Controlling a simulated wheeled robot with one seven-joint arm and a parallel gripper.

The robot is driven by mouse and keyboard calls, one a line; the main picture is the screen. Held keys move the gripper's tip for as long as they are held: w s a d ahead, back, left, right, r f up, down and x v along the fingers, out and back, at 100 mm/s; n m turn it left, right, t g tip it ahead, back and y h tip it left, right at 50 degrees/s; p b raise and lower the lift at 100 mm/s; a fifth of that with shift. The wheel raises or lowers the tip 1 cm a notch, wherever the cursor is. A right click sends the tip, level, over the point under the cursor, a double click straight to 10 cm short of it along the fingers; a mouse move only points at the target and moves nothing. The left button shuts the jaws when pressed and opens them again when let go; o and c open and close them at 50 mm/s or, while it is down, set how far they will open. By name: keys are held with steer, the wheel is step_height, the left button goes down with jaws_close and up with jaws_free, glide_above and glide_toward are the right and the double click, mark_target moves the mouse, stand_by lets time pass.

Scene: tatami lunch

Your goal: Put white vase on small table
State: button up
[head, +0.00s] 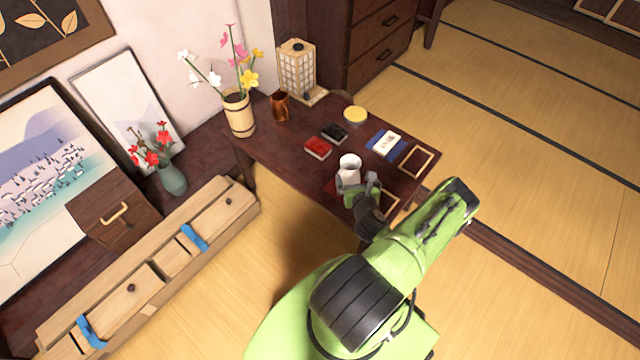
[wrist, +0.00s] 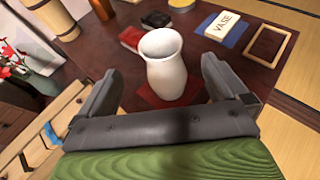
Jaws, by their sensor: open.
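The white vase (wrist: 166,68) stands upright on a red mat (wrist: 150,97) on the small dark table (head: 275,165). In the head view the white vase (head: 349,168) is near the table's front edge, its lower part hidden by my gripper (head: 360,190). In the wrist view my gripper (wrist: 160,88) is open, with one finger to each side of the vase. The vase appears between or just beyond the fingertips; I cannot tell if either finger touches it.
The table also holds a red box (head: 317,148), a black box (head: 334,133), a yellow round tin (head: 355,115), a card reading VASE (wrist: 222,25) on a blue mat, an empty wooden frame (head: 416,161), a copper cup (head: 280,107), a lantern (head: 297,68) and a flower bucket (head: 238,114).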

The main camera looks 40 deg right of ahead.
steer(key=w+a+r+n+t+y, duration=0.4)
steer(key=w+a+r+n+y, duration=0.45)
steer(key=w+r+n, duration=0.55)
steer(key=a+r+n+g+y, duration=0.2)
steer(key=a+r+n+y, duration=0.15)
steer(key=a+n, duration=0.4)
steer(key=a+r+n+g+y, duration=0.25)
steer(key=a+r+n, duration=0.25)
steer(key=a+n, duration=0.25)
steer(key=s+a+r+n+g+h, duration=0.4)
steer(key=s+a+r+n+g, duration=0.1)
steer(key=s+a+r+n, duration=0.55)
steer(key=s+r+n+h, duration=0.1)
steer(key=s+r+n, duration=0.3)
steer(key=s, duration=0.9)
step_height(320, 180, up, 2)
steer(key=shift+s+t+h, duration=0.2)
steer(key=shift+t+h, duration=0.15)
steer(key=shift+a+n, duration=0.1)
steer(key=shift+n, duration=0.15)
